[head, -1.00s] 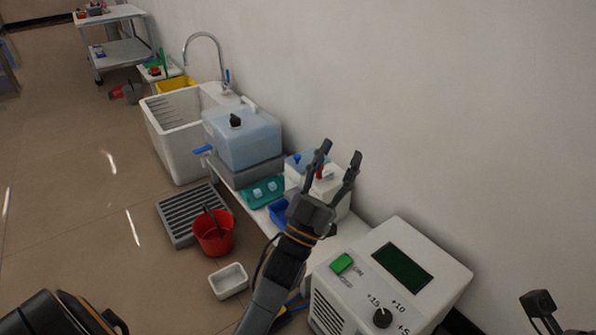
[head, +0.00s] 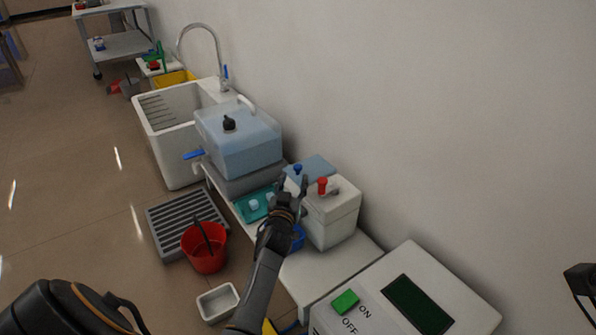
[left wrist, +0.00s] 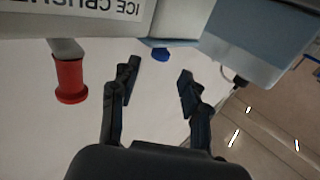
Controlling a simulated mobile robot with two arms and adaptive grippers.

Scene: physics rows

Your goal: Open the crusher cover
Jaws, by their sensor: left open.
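The crusher (head: 331,215) is a white box with a red knob (head: 322,186) on top, standing on the bench by the wall. In the left wrist view its white body (left wrist: 85,12) carries part of an "ICE CRUSHER" label, and the red knob (left wrist: 70,82) hangs at the left. A blue-grey panel (head: 318,167) and a blue knob (head: 297,169) show beside it; I cannot tell which part is the cover. My left gripper (head: 293,183) is open and empty, just left of the crusher. Its two fingers (left wrist: 158,78) are spread below the blue knob in the wrist view.
A white device with a screen (head: 418,303) stands at the near right. A blue tank (head: 240,145) and a sink (head: 160,130) are behind to the left. A red bucket (head: 205,250) and white tray (head: 218,302) are lower left. A dark part at the right edge is unclear.

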